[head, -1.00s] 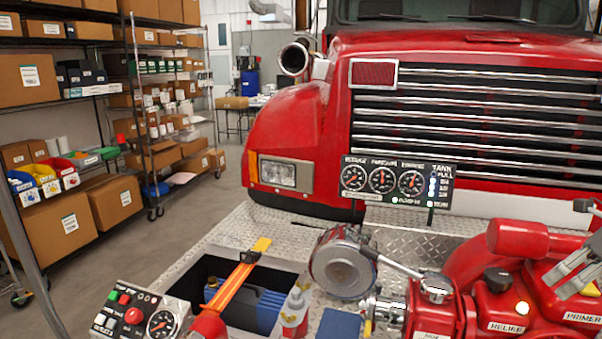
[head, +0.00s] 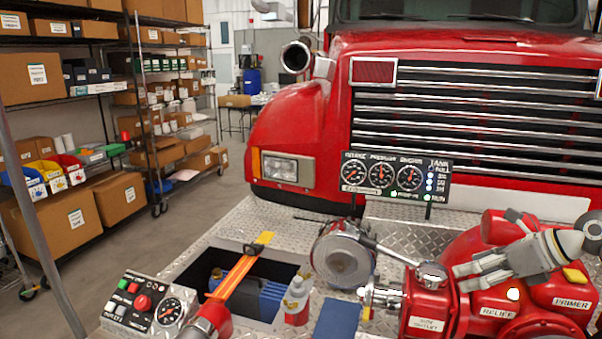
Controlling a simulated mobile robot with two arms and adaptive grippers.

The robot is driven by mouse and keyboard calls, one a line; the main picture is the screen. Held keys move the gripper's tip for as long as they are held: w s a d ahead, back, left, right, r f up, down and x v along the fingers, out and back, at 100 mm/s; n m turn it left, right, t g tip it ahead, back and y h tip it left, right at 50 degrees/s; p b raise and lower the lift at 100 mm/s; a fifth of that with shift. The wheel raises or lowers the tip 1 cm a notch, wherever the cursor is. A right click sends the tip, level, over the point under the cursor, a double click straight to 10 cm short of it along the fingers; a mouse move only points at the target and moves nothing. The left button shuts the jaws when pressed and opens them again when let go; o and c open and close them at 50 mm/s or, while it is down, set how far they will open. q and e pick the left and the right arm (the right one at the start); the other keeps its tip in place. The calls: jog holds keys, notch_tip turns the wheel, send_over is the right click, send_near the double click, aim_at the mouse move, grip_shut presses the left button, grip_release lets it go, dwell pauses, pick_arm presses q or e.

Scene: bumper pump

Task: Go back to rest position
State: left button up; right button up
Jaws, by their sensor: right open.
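My right gripper (head: 463,277) reaches in from the right above the red pump (head: 480,245). Its grey fingers point left and are apart, with nothing seen between them. The relief and primer parts of the pump lie below and beside it; whether the fingers touch the pump cannot be told. My left gripper is not in view.
The gauge panel (head: 395,178) stands in front of the red truck's grille (head: 470,130). A control box (head: 143,303) is at lower left, beside an open bin (head: 190,280). A bottle (head: 296,300) and a chrome cap (head: 343,257) stand nearby. Shelves (head: 100,95) line the left.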

jog(key=a+r+m+t+y, duration=0.3)
jog(key=a+m+t+y, duration=0.6)
jog(key=a, duration=1)
jog(key=s+d+f+m+h, duration=0.4)
jog(key=f+m+h, duration=0.45)
jog(key=m, duration=0.45)
jog(key=s+d+f+m+h, duration=0.45)
jog(key=f+m+h, duration=0.35)
jog(key=m, duration=0.4)
jog(key=s+a+f+m+g, duration=0.25)
jog(key=s+f+g, duration=0.45)
jog(key=s, duration=0.6)
jog(key=s+a+f+m+g, duration=0.2)
jog(key=s+f+m+g, duration=0.25)
jog(key=s+f, duration=0.6)
jog(key=s+f+g, duration=0.2)
jog(key=s+f, duration=0.1)
jog(key=f, duration=2.2)
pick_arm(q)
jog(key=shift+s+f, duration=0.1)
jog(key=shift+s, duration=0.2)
pick_arm(e)
jog(key=s+d+f, duration=0.3)
jog(key=s+f, duration=1.2)
jog(key=s, duration=0.1)
jog(key=shift+s+n+g+y, duration=0.35)
jog(key=shift+n+g, duration=0.05)
jog(key=shift+g, duration=0.05)
